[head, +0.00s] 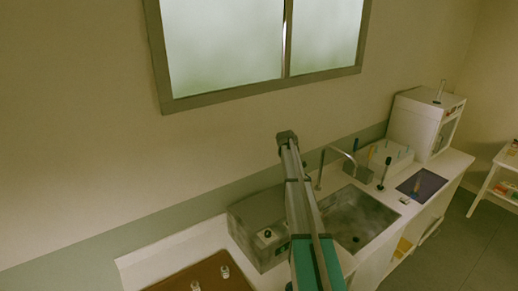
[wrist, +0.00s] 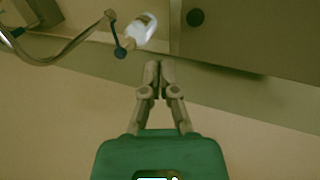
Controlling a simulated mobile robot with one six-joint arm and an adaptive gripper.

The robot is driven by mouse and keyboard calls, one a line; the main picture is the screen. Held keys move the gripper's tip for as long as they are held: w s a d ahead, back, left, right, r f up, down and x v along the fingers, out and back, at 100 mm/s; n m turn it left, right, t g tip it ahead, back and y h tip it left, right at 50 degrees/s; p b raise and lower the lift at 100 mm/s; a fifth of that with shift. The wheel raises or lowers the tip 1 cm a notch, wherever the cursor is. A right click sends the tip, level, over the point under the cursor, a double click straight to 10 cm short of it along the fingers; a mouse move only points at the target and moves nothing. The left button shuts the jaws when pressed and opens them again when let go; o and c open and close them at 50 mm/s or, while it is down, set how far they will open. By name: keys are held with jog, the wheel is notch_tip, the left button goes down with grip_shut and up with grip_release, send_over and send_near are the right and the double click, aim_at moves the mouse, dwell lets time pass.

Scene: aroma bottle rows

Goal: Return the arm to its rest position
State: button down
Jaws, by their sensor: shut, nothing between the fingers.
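My gripper (wrist: 159,66) shows in the wrist view with its two fingers together, shut and empty. It points toward a wall band and counter edge and touches nothing that I can see. In the head view my arm (head: 300,200) reaches up from the bottom, in front of the grey box and the sink. Its visible top end is a dark joint in front of the wall, below the window. The gripper itself cannot be made out in the head view.
A grey box (head: 248,232) and a sink (head: 370,222) with a tap (head: 338,151) flank my arm. A brown tray (head: 180,283) with small bottles is at lower left. A white machine (head: 415,125) stands at right. A white bottle (wrist: 143,27) shows in the wrist view.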

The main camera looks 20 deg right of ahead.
jog(key=shift+m+y, duration=0.6)
jog(key=shift+y, duration=0.3)
jog(key=s+a+f+b, duration=0.3)
jog(key=s+a, duration=0.2)
jog(key=a, duration=0.1)
jog(key=s+a+f+b, duration=0.4)
jog(key=s+a, duration=0.1)
jog(key=a, duration=0.2)
jog(key=s+a+f+b, duration=0.3)
jog(key=s+a+f, duration=0.1)
jog(key=a, duration=0.3)
jog(key=shift+s+a+f+b, duration=0.25)
jog(key=shift+s+b, duration=0.1)
jog(key=shift+s, duration=0.25)
jog(key=s+a+f+b, duration=0.3)
jog(key=s+a, duration=0.2)
jog(key=s, duration=0.2)
jog(key=s+a+f+m+g+y+b, duration=0.1)
jog(key=s+a+f+b, duration=0.3)
jog(key=s, duration=0.3)
jog(key=s+a+f+y+b, duration=0.1)
jog(key=s+a+f+b, duration=0.2)
jog(key=s+a, duration=0.4)
jog(key=shift+f+m+g+b, duration=0.3)
jog(key=shift+f+b, duration=0.05)
jog(key=shift+f, duration=0.2)
jog(key=shift+s+a, duration=0.2)
jog(key=shift+s, duration=0.1)
